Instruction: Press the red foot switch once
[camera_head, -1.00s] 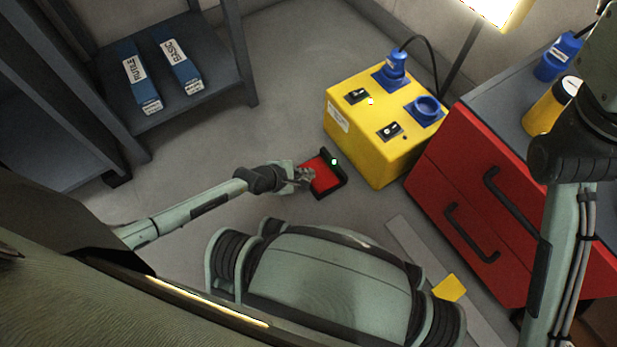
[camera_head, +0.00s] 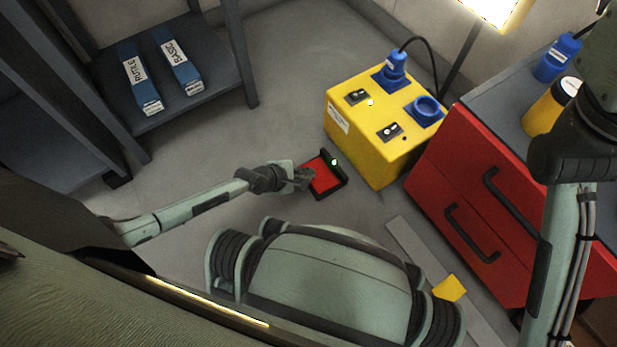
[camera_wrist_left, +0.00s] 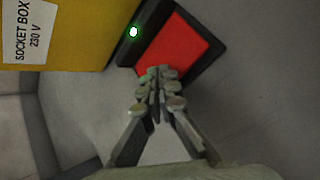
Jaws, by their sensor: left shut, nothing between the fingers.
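The red foot switch (camera_head: 325,175) lies on the floor in front of the yellow socket box. It has a red pedal in a black frame, with a green light lit at its back edge. It also shows in the left wrist view (camera_wrist_left: 180,50), partly covered by my fingertips. My left gripper (camera_head: 305,177) is shut and empty at the left edge of the pedal. In the left wrist view its fingertips (camera_wrist_left: 158,88) overlap the pedal's near edge. I cannot tell whether they touch it. My right gripper is out of view; part of my right arm shows at the right.
The yellow socket box (camera_head: 352,122) stands just behind the switch. A red drawer cabinet (camera_head: 463,190) is to the right. A dark shelf (camera_head: 215,92) with two blue boxes stands at the upper left. The floor between shelf and switch is clear.

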